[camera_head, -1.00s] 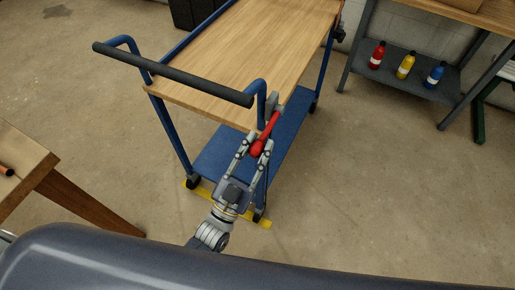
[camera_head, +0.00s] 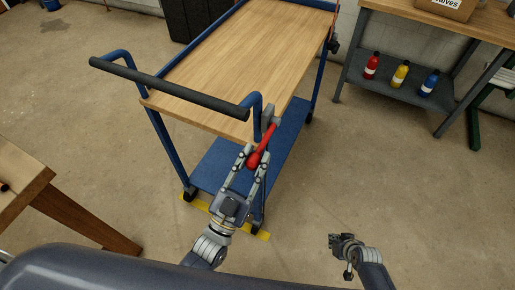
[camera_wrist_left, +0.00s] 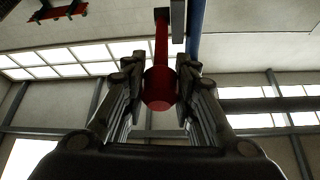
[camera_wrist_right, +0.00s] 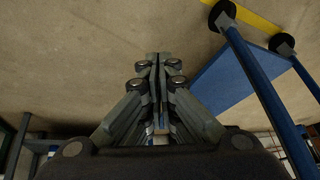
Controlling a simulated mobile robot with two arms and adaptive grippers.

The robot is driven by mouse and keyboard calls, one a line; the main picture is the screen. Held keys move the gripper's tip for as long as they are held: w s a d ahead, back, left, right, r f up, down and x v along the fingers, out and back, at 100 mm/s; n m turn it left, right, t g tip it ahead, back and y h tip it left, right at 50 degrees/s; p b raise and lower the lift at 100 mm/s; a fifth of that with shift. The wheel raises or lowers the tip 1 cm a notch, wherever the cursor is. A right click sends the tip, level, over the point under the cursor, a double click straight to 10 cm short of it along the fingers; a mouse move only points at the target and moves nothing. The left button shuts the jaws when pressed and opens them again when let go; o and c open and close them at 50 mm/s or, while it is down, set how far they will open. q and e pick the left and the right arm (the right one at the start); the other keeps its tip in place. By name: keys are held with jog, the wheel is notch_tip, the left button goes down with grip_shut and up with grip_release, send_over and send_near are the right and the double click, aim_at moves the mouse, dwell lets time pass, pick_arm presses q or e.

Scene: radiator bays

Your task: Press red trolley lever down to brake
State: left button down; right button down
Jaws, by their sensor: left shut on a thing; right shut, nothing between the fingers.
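The red lever (camera_head: 266,142) is on the near right corner of the blue trolley (camera_head: 172,148), below the handle's end. It slants down toward me and ends in a round red knob. My left gripper (camera_head: 254,158) is shut on the knob. In the left wrist view the red knob (camera_wrist_left: 159,88) sits between the two fingers, with the lever's shaft running up beyond it. My right gripper (camera_head: 340,240) is shut and empty, low over the floor to the right of the trolley. In the right wrist view its fingertips (camera_wrist_right: 158,58) meet.
The trolley has a wooden top (camera_head: 240,60) and a dark push handle (camera_head: 165,88). Yellow floor tape (camera_head: 225,216) lies by its near wheels. A wooden table (camera_head: 25,170) stands at left. A shelf (camera_head: 400,90) with red, yellow and blue bottles stands at right. Floor right of the trolley is clear.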

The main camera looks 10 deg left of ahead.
jog(key=w+a+r+n+t+y, duration=0.1)
jog(key=w+a+r+y, duration=0.3)
jog(key=r, duration=0.6)
jog(key=w+a+r+n+t+h, duration=0.1)
jog(key=w+a+r, duration=0.1)
jog(key=w+r, duration=0.55)
jog(key=w+a+r+n+t+y, duration=0.1)
jog(key=w+a+r+y, duration=0.15)
jog(key=r, duration=0.85)
jog(key=s+a+r+n+g+y, duration=0.1)
jog(key=s+a+r+n+y, duration=0.2)
jog(key=r, duration=0.6)
jog(key=s+a+r+n+y, duration=0.1)
jog(key=a+r+n, duration=0.1)
jog(key=a+r, duration=0.5)
jog(key=s+a+r+n+g+y, duration=0.1)
jog(key=s+r+n+g, duration=0.3)
jog(key=s+r, duration=0.6)
jog(key=n+t, duration=0.1)
jog(key=n, duration=0.1)
send_over(258, 162)
jog(key=f, duration=0.3)
jog(key=shift+s+a+f, duration=0.1)
jog(key=shift+s+a, duration=0.05)
jog(key=shift+a, duration=0.05)
notch_tip(258, 162, down, 3)
jog(key=shift+f, duration=0.1)
jog(key=shift+w+d+f, duration=0.1)
jog(key=shift+w+f, duration=0.1)
jog(key=shift+f, duration=0.3)
